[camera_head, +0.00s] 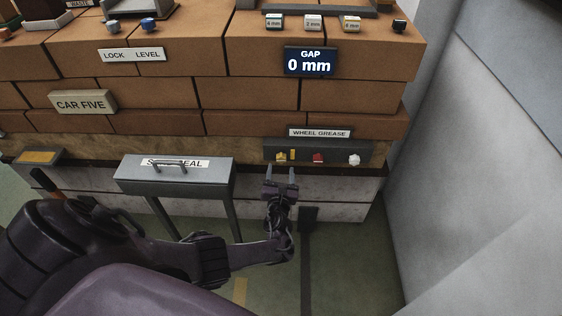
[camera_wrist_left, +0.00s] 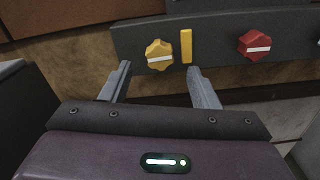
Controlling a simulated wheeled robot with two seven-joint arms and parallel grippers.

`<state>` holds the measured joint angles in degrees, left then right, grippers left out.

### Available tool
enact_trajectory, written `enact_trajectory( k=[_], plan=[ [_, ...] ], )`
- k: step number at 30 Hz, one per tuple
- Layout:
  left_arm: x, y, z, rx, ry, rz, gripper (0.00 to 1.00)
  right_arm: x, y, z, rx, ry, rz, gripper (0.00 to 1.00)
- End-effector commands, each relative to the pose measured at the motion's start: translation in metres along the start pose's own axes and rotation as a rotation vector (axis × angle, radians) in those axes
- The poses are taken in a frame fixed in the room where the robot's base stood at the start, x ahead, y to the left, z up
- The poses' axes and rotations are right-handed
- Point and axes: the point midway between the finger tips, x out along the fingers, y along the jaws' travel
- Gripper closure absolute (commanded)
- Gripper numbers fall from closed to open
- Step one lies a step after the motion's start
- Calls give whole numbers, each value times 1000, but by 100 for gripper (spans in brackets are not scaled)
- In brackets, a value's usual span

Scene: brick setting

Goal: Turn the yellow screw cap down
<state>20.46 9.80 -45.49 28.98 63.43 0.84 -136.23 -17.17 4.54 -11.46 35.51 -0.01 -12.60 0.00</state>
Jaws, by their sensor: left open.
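The yellow screw cap (camera_head: 280,157) sits at the left end of a dark panel (camera_head: 327,148) under the WHEEL GREASE label. In the left wrist view the yellow cap (camera_wrist_left: 159,54) is lobed, with a white bar across it, and a yellow upright strip (camera_wrist_left: 187,46) stands just right of it. My left gripper (camera_head: 280,173) is open and empty just in front of and below the cap. In the left wrist view its two fingers (camera_wrist_left: 162,80) point toward the panel, the cap lying between their directions and beyond the tips. My right gripper is not in view.
A red cap (camera_head: 318,158) and a white cap (camera_head: 354,160) sit to the right on the same panel. A grey box with a handle (camera_head: 177,180) stands left of my gripper. A brick wall (camera_head: 250,94) rises behind, with a display reading 0 mm (camera_head: 310,62).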

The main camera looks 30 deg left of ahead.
Motion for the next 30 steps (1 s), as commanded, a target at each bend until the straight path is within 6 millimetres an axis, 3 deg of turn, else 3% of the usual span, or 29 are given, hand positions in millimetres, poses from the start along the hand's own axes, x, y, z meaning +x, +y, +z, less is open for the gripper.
enact_trajectory(
  k=[3, 7, 25, 28, 30],
  plan=[
    [-19, 0, 2, 0, 2, -2, 45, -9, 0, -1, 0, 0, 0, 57],
    [-30, 0, 1, 1, 1, 0, 45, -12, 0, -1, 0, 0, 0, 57],
    [-33, 0, -2, -5, 4, 0, 45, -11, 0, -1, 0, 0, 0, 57],
    [-40, 1, -18, -69, 52, -5, 45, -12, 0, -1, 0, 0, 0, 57],
    [-52, 3, -43, -177, 127, -8, 45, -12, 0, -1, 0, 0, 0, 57]
  ],
)
